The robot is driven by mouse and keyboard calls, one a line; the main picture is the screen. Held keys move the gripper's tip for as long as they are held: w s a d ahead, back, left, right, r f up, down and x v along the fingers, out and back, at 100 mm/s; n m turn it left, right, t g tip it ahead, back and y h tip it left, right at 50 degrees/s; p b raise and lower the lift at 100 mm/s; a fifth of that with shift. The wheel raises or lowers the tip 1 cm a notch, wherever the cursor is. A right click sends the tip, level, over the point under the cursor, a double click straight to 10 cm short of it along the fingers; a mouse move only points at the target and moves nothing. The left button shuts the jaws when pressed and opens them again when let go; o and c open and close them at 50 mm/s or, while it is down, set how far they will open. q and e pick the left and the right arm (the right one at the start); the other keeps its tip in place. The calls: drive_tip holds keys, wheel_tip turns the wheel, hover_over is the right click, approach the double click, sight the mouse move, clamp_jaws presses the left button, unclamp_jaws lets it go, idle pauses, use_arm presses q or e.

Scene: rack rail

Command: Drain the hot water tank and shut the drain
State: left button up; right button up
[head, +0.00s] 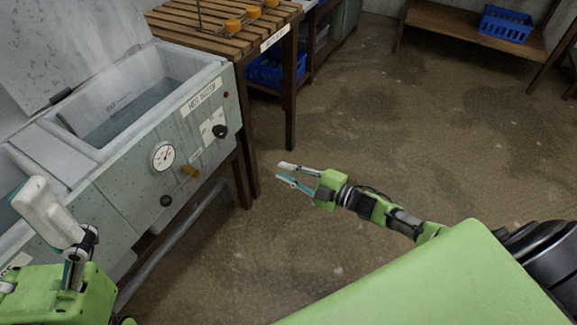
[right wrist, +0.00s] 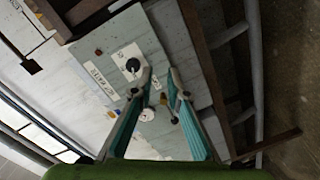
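The hot water tank (head: 190,115) stands at the left of the head view with its lid (head: 75,45) raised. Grey water (head: 130,110) shows inside. Its front carries a HOT WATER label (head: 202,96), a dial gauge (head: 162,156), a black knob (head: 220,131), a yellow handle (head: 190,171) and a lower black knob (head: 166,200). My right gripper (head: 281,173) is open and empty, apart from the tank and to its right. In the right wrist view, its open fingers (right wrist: 160,75) point toward the tank front. My left gripper (head: 68,250) is at lower left; its fingers are unclear.
A slatted wooden table (head: 205,30) with yellow-orange items adjoins the tank on the right, with a blue crate (head: 268,70) beneath. Another blue crate (head: 504,25) sits on a far wooden bench (head: 445,18). The brown floor (head: 390,110) between is clear.

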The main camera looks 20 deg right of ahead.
drive_tip(key=shift+d+f, duration=0.15)
drive_tip(key=shift+f, duration=0.05)
idle(0.5)
